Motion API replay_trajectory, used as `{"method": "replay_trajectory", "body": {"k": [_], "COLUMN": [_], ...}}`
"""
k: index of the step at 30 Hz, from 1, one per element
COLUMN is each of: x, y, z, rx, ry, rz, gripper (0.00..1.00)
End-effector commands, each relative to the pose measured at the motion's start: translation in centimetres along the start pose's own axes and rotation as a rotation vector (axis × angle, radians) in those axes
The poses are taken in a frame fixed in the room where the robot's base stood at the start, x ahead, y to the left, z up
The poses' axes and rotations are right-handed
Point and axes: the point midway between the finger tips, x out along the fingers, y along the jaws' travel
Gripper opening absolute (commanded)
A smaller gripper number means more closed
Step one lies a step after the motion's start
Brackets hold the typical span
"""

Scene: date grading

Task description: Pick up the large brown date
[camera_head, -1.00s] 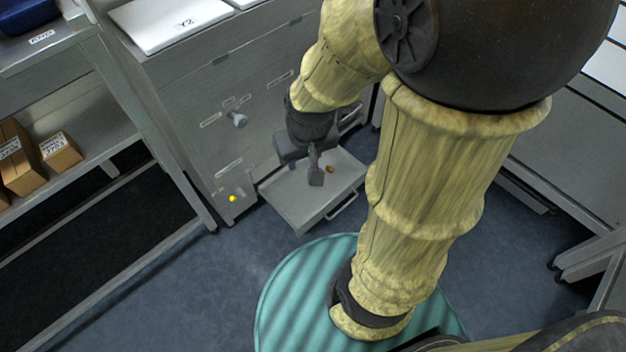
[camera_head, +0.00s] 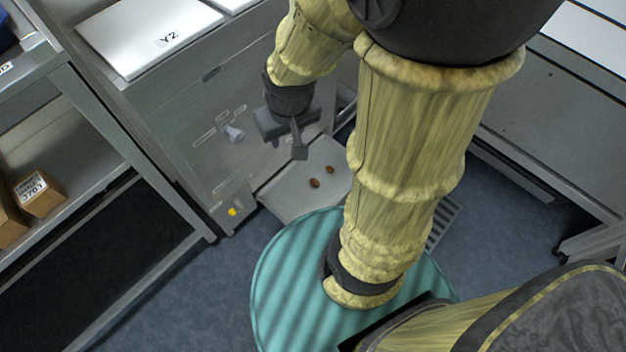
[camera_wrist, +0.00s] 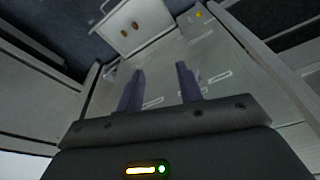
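Two brown dates lie apart on the pale floor of a low open drawer (camera_head: 285,199). One date (camera_head: 315,183) is nearer in the head view and looks slightly bigger; the other date (camera_head: 330,169) lies behind it to the right. I cannot tell surely which is the large one. Both also show in the wrist view near the top, one date (camera_wrist: 124,35) left of the other date (camera_wrist: 136,26). My gripper (camera_wrist: 160,78) is open, with nothing between its fingers. In the head view my gripper (camera_head: 288,146) hangs above and left of the dates, clear of them.
The drawer belongs to a grey cabinet (camera_head: 190,110) with knobs and label strips on its front. A yellow spot (camera_head: 233,212) shows on its lower front. A shelf rack with a cardboard box (camera_head: 38,193) stands at the left.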

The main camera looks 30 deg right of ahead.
Motion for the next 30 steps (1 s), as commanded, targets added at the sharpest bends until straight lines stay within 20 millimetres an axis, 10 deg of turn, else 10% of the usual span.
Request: {"method": "replay_trajectory", "body": {"k": [4,11,30], "x": [0.0,2.7,32.0], "y": [0.0,0.0,2.4], "z": [0.0,0.1,0.4], "rx": [0.0,-0.054,-0.776], "ry": [0.0,-0.043,-0.549], "rz": [0.0,0.013,0.29], "gripper": [0.38,0.72,0.72]}}
